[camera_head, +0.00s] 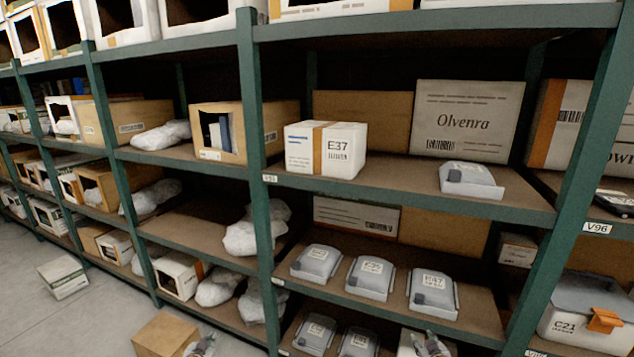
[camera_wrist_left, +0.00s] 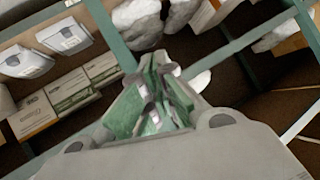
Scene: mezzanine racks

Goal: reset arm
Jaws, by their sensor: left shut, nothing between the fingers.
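My left gripper (camera_head: 203,346) shows at the bottom edge of the head view, in front of the rack and beside a brown box on the floor. In the left wrist view the same gripper (camera_wrist_left: 160,92) is shut, its green-grey fingers together with nothing between them. My right gripper (camera_head: 432,345) shows at the bottom edge of the head view, in front of the lowest shelf. Only its tip is in view, and its opening is too small to make out.
Green rack posts and shelves fill the view. A brown box (camera_head: 165,336) and a white box (camera_head: 62,277) sit on the floor. Floor at left is otherwise clear.

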